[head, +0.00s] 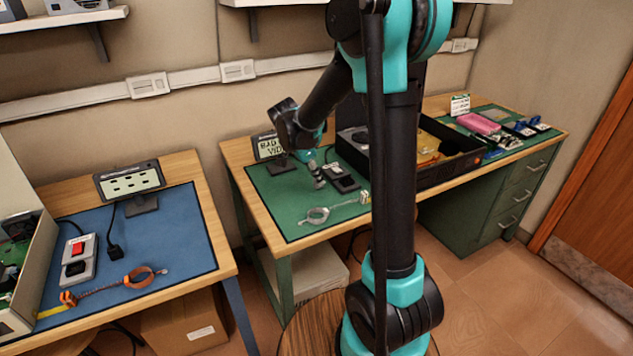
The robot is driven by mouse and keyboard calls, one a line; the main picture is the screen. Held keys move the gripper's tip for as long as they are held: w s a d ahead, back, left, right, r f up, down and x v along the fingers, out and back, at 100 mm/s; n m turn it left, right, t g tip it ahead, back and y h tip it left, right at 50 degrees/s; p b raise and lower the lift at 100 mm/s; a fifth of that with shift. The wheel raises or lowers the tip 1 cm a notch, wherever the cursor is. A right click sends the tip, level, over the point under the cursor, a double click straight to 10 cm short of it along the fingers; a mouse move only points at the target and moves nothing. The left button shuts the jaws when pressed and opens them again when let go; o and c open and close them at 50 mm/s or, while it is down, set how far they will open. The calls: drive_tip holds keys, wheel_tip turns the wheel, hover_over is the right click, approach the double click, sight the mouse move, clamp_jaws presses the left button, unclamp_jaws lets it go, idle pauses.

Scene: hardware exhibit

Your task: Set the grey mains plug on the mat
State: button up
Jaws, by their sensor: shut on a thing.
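My gripper (315,169) reaches down over the left part of the green mat (283,208) on the far bench. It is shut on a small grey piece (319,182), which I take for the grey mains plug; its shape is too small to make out. The piece is low over the mat, just left of a grey box with black tops (341,178). I cannot tell whether it touches the mat. A blue mat (180,232) covers the left bench.
A grey strap loop (317,216) lies toward the green mat's front. A sign stand (270,148) is behind my gripper on the left. A large black tray (437,171) stands to the right. The mat's front left corner is clear.

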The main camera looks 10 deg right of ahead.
drive_tip(key=shift+f, duration=1.05)
drive_tip(key=o, duration=0.9)
drive_tip(key=shift+f, duration=0.1)
drive_tip(key=shift+c, duration=0.2)
drive_tip(key=v, duration=1.2)
drive_tip(key=s+d+f+n, duration=0.2)
drive_tip(key=s, duration=0.1)
drive_tip(key=s+d+f+n+y, duration=0.1)
drive_tip(key=s+d+f+n, duration=0.1)
drive_tip(key=s+n, duration=0.1)
drive_tip(key=s+d+f+n+t+y, duration=0.1)
drive_tip(key=s+d+f+n, duration=0.1)
drive_tip(key=s, duration=0.3)
drive_tip(key=shift+d+f, duration=0.15)
drive_tip(key=shift+d, duration=0.35)
drive_tip(key=s+d+f+n+t+y, duration=0.1)
drive_tip(key=s+d+f+n+y, duration=0.1)
drive_tip(key=s+f+n, duration=0.4)
drive_tip(key=s+n, duration=0.1)
drive_tip(key=s, duration=0.3)
drive_tip(key=shift+f+t, duration=0.35)
drive_tip(key=shift+t, duration=0.05)
